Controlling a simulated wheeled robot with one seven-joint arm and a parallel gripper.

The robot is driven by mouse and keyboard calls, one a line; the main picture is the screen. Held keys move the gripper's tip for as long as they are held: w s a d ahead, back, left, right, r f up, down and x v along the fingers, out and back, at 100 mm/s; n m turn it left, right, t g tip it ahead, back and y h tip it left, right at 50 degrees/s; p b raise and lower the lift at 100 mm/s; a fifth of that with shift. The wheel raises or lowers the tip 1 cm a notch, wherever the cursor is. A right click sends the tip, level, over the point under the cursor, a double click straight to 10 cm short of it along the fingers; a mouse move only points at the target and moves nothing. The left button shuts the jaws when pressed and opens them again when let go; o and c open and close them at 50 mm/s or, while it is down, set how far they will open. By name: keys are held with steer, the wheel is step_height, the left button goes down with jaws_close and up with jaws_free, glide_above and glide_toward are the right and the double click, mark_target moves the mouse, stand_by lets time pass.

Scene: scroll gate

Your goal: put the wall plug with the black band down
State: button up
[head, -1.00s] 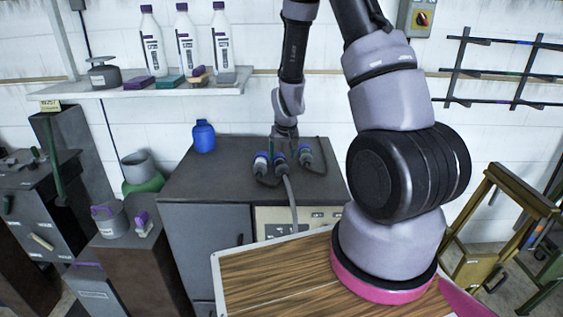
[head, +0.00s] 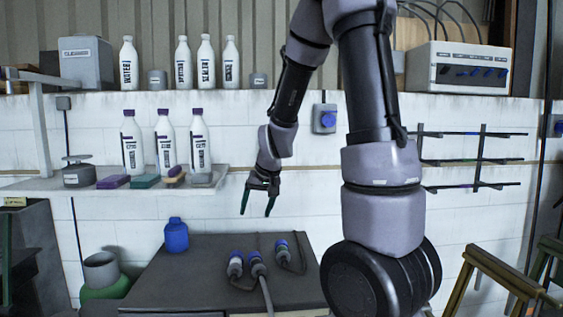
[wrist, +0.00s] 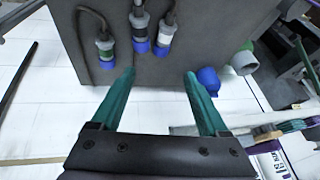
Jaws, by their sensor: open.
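Three wall plugs with blue ends lie on the dark cabinet top: a left one (head: 235,264), a middle one (head: 257,266) and a right one (head: 282,250) set a little apart, with cables. In the wrist view they show near the top edge, left (wrist: 105,48), middle (wrist: 140,32) and right (wrist: 168,36). My gripper (head: 257,207) is open and empty, above the back of the cabinet and clear of the plugs. Its two green fingers (wrist: 160,74) are spread wide in the wrist view.
The cabinet top (head: 190,285) has bare room at the left and front. A blue container (head: 176,235) stands at its back left. A shelf (head: 120,190) with bottles and sponges is on the wall to the left. A wooden trestle (head: 490,275) stands at the right.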

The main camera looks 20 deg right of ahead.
steer(key=s+r+m+t, duration=0.2)
steer(key=s+r, duration=1.6)
steer(key=s, duration=0.1)
steer(key=shift+s+r+y, duration=0.3)
steer(key=shift+s+y, duration=0.1)
